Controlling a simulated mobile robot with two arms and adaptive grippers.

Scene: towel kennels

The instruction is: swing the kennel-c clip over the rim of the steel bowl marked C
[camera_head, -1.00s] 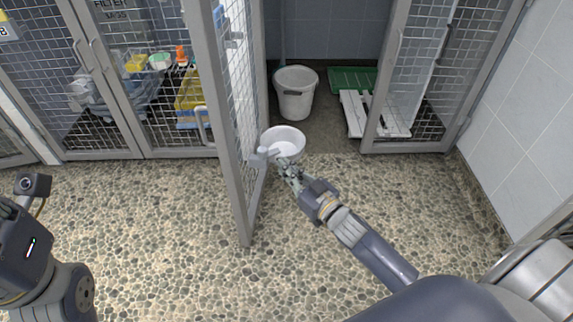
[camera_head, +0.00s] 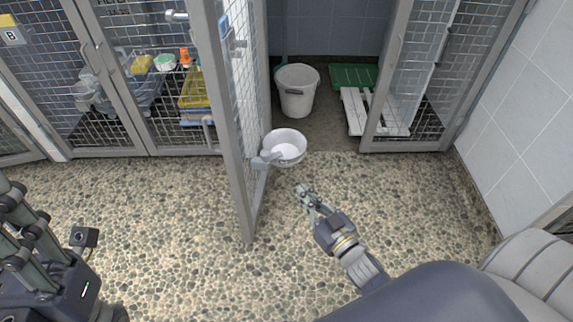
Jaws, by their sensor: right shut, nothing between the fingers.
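A pale steel bowl (camera_head: 285,149) sits at the free edge of the open mesh door, on its right side. No letter C can be read on it. A small grey clip (camera_head: 265,160) on the door reaches to the bowl's near left rim and seems to overlap it; I cannot tell whether it is fully over the rim. My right gripper (camera_head: 302,190) is shut and empty, below and right of the bowl, apart from it. My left gripper (camera_head: 18,205) is at the left edge, partly cut off; its opening cannot be judged.
The open mesh door (camera_head: 240,130) juts toward me. Behind it stand a white bucket (camera_head: 297,95), a white slatted board (camera_head: 358,112) and a green tray (camera_head: 353,77). A closed kennel marked B (camera_head: 12,35) is at left. The pebbled floor in front is clear.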

